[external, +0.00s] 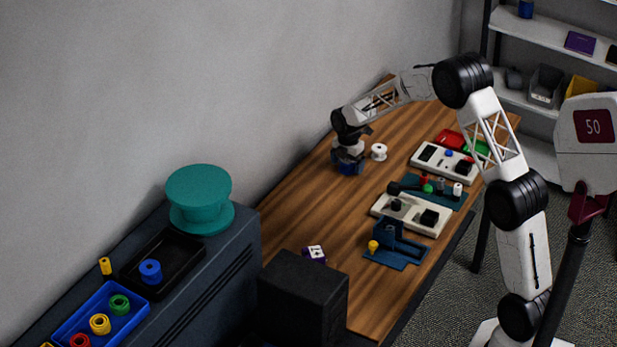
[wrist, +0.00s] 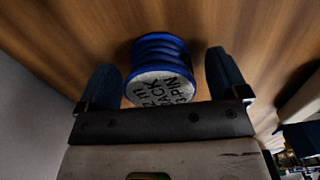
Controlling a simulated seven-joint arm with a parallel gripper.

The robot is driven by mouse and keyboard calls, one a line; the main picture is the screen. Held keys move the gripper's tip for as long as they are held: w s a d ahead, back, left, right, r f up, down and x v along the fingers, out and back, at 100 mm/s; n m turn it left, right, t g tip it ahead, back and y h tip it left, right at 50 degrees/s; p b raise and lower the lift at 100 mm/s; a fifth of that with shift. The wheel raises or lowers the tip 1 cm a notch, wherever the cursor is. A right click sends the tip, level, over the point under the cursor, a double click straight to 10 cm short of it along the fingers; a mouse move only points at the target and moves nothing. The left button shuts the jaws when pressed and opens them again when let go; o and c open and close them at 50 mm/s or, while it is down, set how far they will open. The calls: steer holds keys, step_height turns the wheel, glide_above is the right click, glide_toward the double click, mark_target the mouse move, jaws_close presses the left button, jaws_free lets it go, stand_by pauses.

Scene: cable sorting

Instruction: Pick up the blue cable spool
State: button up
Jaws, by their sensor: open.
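The blue cable spool (wrist: 158,50) lies on the wooden table, in the wrist view, with a pale end face carrying black lettering turned toward the camera. My gripper (wrist: 160,66) is open, with one dark blue finger on each side of the spool and a visible gap at each. In the external view my gripper (external: 348,158) is low over the far part of the table near the wall. A bit of blue shows at its fingers there, but the spool is mostly hidden.
A white spool (external: 379,151) stands just right of my gripper. Pale device panels (external: 412,213) and a blue fixture (external: 397,246) lie along the table's right side. A dark cabinet at the left holds a teal spool (external: 200,196) and a blue tray (external: 62,326).

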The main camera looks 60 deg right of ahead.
steer(key=c, duration=1)
steer(key=shift+c, duration=0.2)
steer(key=shift+r, duration=5.05)
